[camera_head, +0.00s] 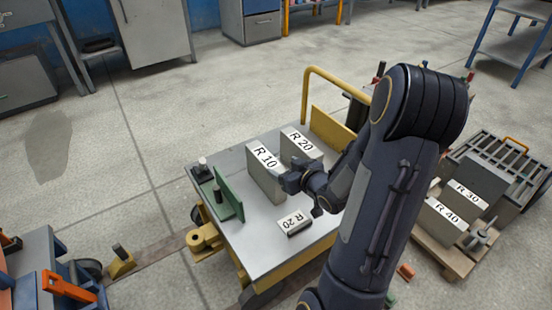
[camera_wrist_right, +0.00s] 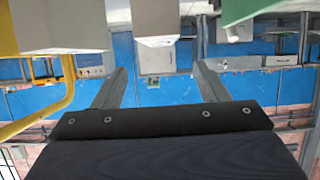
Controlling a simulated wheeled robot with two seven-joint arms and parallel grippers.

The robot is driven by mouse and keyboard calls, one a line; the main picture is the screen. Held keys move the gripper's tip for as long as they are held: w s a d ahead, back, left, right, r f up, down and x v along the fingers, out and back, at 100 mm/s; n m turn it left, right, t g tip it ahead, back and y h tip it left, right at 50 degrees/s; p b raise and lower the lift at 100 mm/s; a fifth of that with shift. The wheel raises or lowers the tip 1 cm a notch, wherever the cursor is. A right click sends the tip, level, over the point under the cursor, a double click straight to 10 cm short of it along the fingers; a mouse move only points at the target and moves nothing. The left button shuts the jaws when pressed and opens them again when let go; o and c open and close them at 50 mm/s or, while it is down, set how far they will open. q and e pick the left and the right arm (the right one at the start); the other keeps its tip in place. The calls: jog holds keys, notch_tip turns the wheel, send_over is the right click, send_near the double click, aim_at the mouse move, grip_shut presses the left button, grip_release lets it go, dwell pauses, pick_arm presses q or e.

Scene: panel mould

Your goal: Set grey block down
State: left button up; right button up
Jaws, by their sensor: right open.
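The grey block R 10 (camera_head: 266,174) stands upright on the cart top (camera_head: 262,240). A second grey block R 20 (camera_head: 300,147) stands behind it to the right. My right gripper (camera_head: 287,182) is open at the near right edge of block R 10. In the right wrist view, which looks upside down, its two fingers (camera_wrist_right: 157,86) are spread with nothing gripped between them. Block R 10 (camera_wrist_right: 166,15) shows ahead between them, and block R 20 (camera_wrist_right: 78,22) to the left. Whether a finger touches a block cannot be told. My left gripper is out of view.
A green upright plate (camera_head: 229,192) stands on the cart's left side. A small R 20 piece (camera_head: 294,222) lies near the cart's front. Blocks R 30 (camera_head: 474,189) and R 40 (camera_head: 438,220) stand on a pallet (camera_head: 437,257) to the right. A yellow handle (camera_head: 340,78) rises behind.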

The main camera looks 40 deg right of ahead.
jog(key=s+a+r+g+y, duration=0.2)
jog(key=s+a+r+g, duration=0.2)
jog(key=s+a, duration=0.5)
jog(key=s+a+r+g+y, duration=0.3)
jog(key=s+a+r, duration=0.2)
jog(key=s+a, duration=0.4)
jog(key=a, duration=0.3)
jog(key=shift+s+r+g, duration=0.25)
jog(key=shift+s+g, duration=0.05)
jog(key=shift+g, duration=0.1)
